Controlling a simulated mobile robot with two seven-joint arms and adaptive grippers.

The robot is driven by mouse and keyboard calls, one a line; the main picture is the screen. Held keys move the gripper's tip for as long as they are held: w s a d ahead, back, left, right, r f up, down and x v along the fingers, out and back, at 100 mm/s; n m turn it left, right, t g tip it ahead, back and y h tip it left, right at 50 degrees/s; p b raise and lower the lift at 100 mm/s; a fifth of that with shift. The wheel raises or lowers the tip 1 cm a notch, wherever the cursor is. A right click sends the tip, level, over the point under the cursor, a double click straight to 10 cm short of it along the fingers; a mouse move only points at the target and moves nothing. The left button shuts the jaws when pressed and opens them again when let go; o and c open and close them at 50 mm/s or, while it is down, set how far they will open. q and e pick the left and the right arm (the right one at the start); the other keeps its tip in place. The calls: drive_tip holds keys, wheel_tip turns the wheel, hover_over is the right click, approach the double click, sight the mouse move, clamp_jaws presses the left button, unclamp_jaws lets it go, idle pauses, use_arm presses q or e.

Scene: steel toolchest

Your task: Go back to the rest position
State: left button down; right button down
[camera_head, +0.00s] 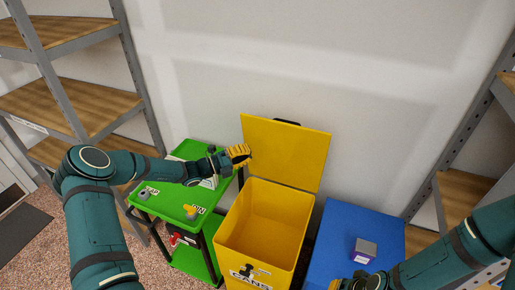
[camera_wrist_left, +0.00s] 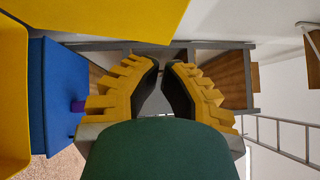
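My left gripper (camera_head: 238,155) hangs in the air beside the upper left edge of the raised lid of the yellow bin, above the green cart. My right arm comes in from the right, low over the blue surface. Only a yellow part of my right gripper (camera_head: 345,285) shows at the bottom edge, so its state is hidden.
The yellow bin (camera_head: 232,222) stands open, its lid (camera_head: 285,150) raised. Left is a green cart (camera_head: 170,205) with small items. Right is a blue surface (camera_head: 338,230) with a grey and purple block (camera_head: 363,250). Metal shelves (camera_head: 75,105) stand at both sides.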

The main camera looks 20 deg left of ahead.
use_arm(q)
drive_tip(key=s+d+f+m+g+y+b, duration=0.2)
drive_tip(key=s+d+f+m+g+y, duration=0.1)
drive_tip(key=s+d+f+m+g, duration=0.9)
drive_tip(key=s+d+f+m+y+b, duration=0.1)
drive_tip(key=s+f+m+y, duration=0.1)
drive_tip(key=s+m, duration=0.3)
drive_tip(key=s+d+f+m+y+b, duration=0.1)
drive_tip(key=s+f+m, duration=0.4)
drive_tip(key=m, duration=0.9)
drive_tip(key=s+d+f+m+t+y+b, duration=0.1)
drive_tip(key=s+d+f+m+y+b, duration=0.1)
drive_tip(key=s+m, duration=0.4)
drive_tip(key=f+m+y, duration=0.1)
drive_tip(key=m+y, duration=0.1)
drive_tip(key=m, duration=0.2)
drive_tip(key=shift+s+d+f, duration=0.2)
drive_tip(key=shift+s+d, duration=0.15)
